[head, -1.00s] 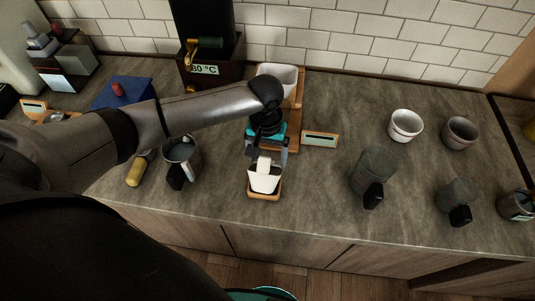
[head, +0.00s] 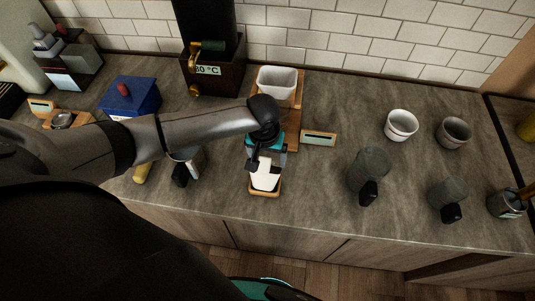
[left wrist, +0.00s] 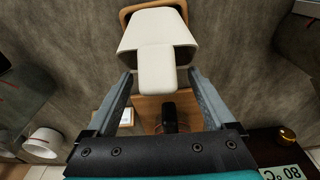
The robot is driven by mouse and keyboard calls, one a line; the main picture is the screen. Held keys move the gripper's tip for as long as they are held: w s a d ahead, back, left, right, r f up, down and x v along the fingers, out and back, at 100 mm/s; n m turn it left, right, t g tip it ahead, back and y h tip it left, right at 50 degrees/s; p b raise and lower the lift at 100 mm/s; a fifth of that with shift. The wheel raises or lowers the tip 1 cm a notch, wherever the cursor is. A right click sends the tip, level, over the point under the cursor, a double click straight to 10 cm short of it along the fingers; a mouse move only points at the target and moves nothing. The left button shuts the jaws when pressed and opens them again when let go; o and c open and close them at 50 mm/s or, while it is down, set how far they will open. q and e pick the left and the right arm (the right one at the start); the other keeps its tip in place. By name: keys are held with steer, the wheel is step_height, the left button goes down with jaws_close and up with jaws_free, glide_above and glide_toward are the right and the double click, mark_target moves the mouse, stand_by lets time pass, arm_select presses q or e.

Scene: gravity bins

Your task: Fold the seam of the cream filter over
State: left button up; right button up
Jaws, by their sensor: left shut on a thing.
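The cream filter (head: 265,180) sits in a small wooden holder (head: 265,194) near the counter's front edge. In the left wrist view, the filter (left wrist: 150,28) is a flared cream shape with a rounded flap, its seam (left wrist: 157,72), extending toward my gripper. My left gripper (head: 265,162) is over the filter's back side, fingers pointing down at it. Part of the filter is hidden by the fingers in the head view. My right gripper is not in view.
A white dripper (head: 277,82) on a wooden stand is behind my gripper, with a small display (head: 318,139) beside it. A grey pitcher (head: 369,170) stands to the right, a partly hidden jug (head: 181,172) to the left. The counter between filter and grey pitcher is clear.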

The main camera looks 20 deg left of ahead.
arm_select(q)
steer(key=o, duration=1.1)
steer(key=r, duration=0.5)
steer(key=s+r+p, duration=0.1)
steer(key=r, duration=0.4)
steer(key=s+r, duration=0.1)
steer(key=r, duration=0.4)
steer(key=shift+r, duration=0.1)
